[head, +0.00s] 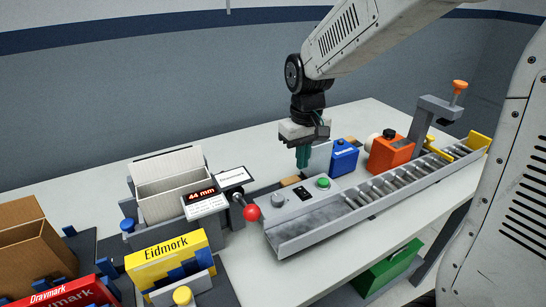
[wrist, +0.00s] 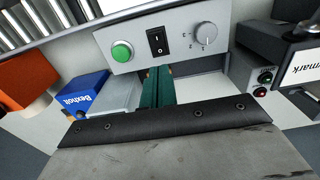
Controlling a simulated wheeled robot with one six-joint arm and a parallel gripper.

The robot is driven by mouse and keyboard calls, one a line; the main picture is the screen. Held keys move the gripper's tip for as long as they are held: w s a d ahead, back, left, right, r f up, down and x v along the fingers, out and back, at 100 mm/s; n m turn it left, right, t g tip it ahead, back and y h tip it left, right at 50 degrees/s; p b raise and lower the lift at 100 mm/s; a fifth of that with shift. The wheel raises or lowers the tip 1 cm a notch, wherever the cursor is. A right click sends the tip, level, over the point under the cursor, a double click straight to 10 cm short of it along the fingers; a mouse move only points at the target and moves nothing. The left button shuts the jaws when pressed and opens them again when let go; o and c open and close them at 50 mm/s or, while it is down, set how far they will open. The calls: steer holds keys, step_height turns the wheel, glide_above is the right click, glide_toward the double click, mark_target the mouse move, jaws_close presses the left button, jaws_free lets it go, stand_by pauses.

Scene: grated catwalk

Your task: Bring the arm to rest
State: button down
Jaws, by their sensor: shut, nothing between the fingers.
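My gripper (head: 303,157) hangs from my arm above the table, pointing down, its teal fingers shut with nothing between them. It is behind the grey control box with the green button (head: 323,182), in front of the wall and left of the blue bottle (head: 343,157). In the wrist view the teal fingers (wrist: 157,88) show together, just below the panel with the green button (wrist: 122,51), black rocker switch (wrist: 157,41) and grey knob (wrist: 206,34). Whether the fingertips touch anything is hidden.
A roller conveyor (head: 385,187) runs right from the control box. An orange container (head: 390,151) stands behind it. A red-ball lever (head: 251,212), a display reading 44 mm (head: 201,196), an open white carton (head: 170,183) and a yellow Eidmork box (head: 167,257) are to the left.

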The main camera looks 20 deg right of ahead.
steer(key=s+d+r+m, duration=0.1)
steer(key=s+r, duration=0.3)
steer(key=s, duration=0.8)
steer(key=s+d+r+m+t, duration=0.1)
steer(key=s+r, duration=0.3)
steer(key=s, duration=0.8)
steer(key=shift+d, duration=0.45)
